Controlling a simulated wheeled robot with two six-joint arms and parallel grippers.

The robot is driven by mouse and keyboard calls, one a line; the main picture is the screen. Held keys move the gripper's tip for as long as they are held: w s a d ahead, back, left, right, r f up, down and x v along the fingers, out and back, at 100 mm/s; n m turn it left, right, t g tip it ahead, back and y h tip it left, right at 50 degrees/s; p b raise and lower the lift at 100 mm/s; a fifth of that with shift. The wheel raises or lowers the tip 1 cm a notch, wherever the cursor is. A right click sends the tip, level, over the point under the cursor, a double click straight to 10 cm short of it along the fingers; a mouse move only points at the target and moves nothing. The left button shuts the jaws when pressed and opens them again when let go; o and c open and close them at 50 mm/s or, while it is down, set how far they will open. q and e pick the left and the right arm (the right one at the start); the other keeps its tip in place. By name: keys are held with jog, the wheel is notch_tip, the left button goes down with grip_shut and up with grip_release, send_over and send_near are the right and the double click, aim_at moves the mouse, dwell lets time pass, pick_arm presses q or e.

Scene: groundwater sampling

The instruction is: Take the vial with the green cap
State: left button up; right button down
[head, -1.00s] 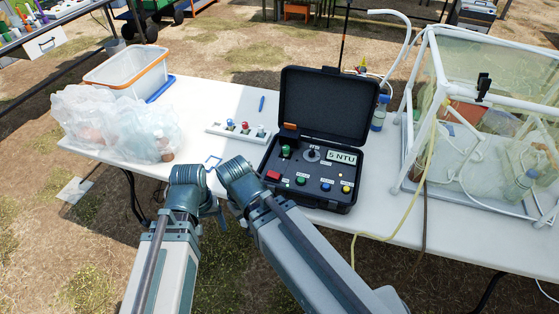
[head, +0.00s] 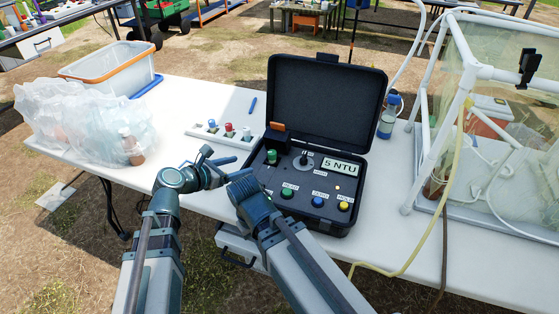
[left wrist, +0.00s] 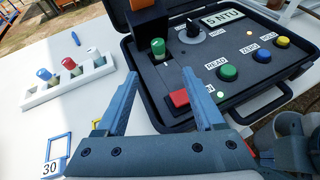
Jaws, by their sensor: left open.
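My left gripper (head: 243,166) is open and empty at the case's left front edge. In the left wrist view its fingers (left wrist: 160,80) point toward the green cap, spread to either side of it and apart from it. The red button lies by the right finger. My right arm is in the head view, but I cannot make out its gripper.
A white rack (head: 200,132) with blue-, red- and white-capped vials stands left of the case. A bagged heap (head: 85,125) and a bin (head: 112,75) are left; a framed enclosure (head: 440,140) is right.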

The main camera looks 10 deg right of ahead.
pick_arm(q)
jog(key=shift+w+d+r+n, duration=0.1)
jog(key=shift+w+r+n, duration=0.05)
jog(key=shift+w+n, duration=0.15)
jog(key=b, duration=0.3)
send_near(269, 155)
jog(key=x, duration=0.2)
jog(key=shift+w+d, duration=0.2)
jog(key=shift+d, duration=0.1)
jog(key=shift+w+d+f, duration=0.25)
jog(key=shift+d+f, duration=0.1)
jog(key=shift+d, duration=0.15)
jog(key=b+x, duration=0.2)
jog(key=x, duration=0.3)
jog(key=shift+w+f, duration=0.1)
jog(key=shift+c, duration=0.6)
grip_shut()
